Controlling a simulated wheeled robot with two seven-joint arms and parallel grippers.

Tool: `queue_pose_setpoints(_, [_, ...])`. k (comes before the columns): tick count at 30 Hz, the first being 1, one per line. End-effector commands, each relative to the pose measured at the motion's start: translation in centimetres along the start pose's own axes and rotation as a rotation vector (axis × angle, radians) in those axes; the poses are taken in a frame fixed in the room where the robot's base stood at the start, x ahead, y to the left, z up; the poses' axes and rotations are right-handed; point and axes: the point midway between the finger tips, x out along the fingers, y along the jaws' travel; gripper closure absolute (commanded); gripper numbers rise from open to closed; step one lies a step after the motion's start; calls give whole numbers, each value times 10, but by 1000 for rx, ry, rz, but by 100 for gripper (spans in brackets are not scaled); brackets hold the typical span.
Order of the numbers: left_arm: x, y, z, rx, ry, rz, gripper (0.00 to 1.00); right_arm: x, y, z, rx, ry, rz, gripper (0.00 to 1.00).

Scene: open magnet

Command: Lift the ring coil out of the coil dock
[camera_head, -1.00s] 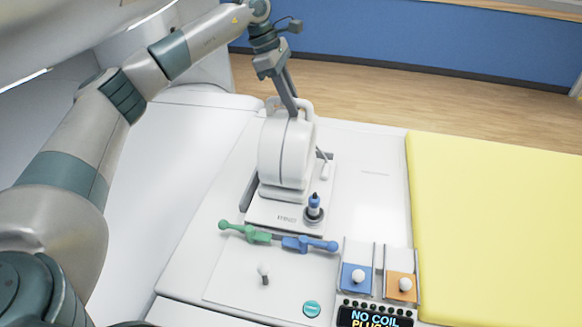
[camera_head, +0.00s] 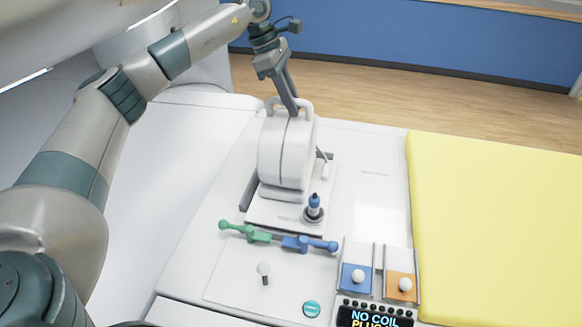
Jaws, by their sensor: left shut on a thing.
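The white ring coil (camera_head: 287,150) stands upright on the coil dock (camera_head: 275,213), a pale base with a dark slot at its left side. Handles rise at the coil's top. My left gripper (camera_head: 291,110) reaches down from above and is shut on the coil at its top handle; its fingertips are partly hidden there. I cannot tell any gap between coil and dock. My right gripper is not in view.
A green lever (camera_head: 245,231) and a blue lever (camera_head: 309,244) lie in front of the dock. Blue (camera_head: 355,279) and orange (camera_head: 401,287) knob panels stand above a display (camera_head: 375,317) reading "NO COIL". A yellow pad (camera_head: 495,230) fills the right.

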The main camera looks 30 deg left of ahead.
Motion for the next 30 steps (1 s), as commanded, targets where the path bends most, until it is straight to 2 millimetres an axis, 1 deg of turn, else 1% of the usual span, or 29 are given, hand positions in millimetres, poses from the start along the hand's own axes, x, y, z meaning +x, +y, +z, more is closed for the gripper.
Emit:
queue_pose_setpoints(17, [-5,1,3,2,-5,5,100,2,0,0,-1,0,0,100])
queue_pose_setpoints(23, [-14,1,7,2,-6,6,100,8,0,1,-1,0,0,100])
queue_pose_setpoints(30, [-31,1,14,2,-5,6,100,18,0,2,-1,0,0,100])
